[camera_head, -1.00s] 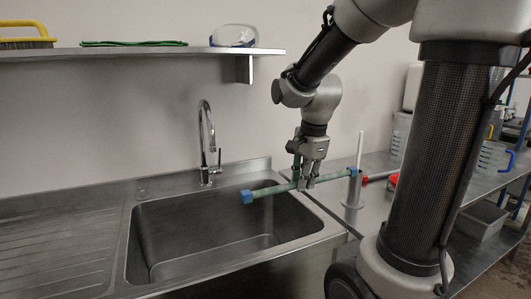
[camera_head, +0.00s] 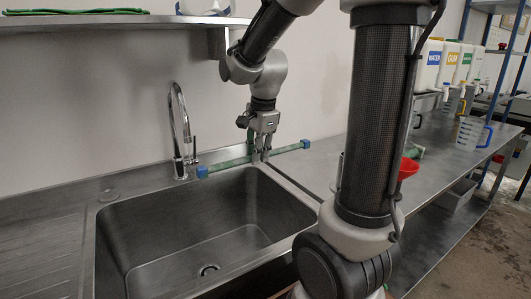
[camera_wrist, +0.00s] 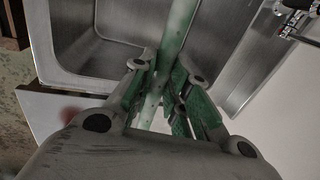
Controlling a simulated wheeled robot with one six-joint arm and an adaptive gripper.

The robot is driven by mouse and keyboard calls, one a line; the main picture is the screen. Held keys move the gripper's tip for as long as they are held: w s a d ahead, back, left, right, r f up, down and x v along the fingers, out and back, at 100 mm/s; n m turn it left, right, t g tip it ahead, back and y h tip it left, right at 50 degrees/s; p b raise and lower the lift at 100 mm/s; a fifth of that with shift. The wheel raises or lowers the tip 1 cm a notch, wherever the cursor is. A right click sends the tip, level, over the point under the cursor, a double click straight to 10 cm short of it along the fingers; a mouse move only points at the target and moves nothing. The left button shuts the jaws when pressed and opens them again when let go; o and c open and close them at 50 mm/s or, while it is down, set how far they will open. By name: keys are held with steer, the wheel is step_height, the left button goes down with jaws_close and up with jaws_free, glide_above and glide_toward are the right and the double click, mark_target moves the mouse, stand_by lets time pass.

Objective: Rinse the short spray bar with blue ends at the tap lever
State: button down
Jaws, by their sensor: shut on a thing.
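My gripper (camera_head: 262,150) is shut on the spray bar (camera_head: 232,163), a green tube with a blue block at each end, in the head view. I hold the bar roughly level over the right rear of the sink (camera_head: 190,262). Its left blue end is near the foot of the tap (camera_head: 180,125), to the right of it; I cannot tell whether they touch. The tap lever (camera_head: 195,147) stands upright on the tap's right side. In the wrist view the green bar (camera_wrist: 182,25) runs up from between my fingers (camera_wrist: 160,95). The blue ends are outside that view.
A shelf (camera_head: 120,22) hangs above the tap with a green cloth (camera_head: 75,11). A counter (camera_head: 430,185) extends right, with a red funnel (camera_head: 408,168), a measuring jug (camera_head: 470,133) and labelled containers (camera_head: 430,63). The sink basin looks empty.

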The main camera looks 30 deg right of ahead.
steer(key=w+a+f, duration=0.2)
steer(key=w+a, duration=0.2)
steer(key=w, duration=0.4)
steer(key=shift+w, duration=0.35)
stand_by(0.4)
steer(key=shift+w+d, duration=0.25)
steer(key=shift+d, duration=0.25)
steer(key=shift+a, duration=0.2)
steer(key=shift+s+a, duration=0.25)
steer(key=shift+a, duration=0.1)
steer(key=shift+d, duration=0.1)
steer(key=shift+w+d, duration=0.25)
steer(key=shift+d, duration=0.2)
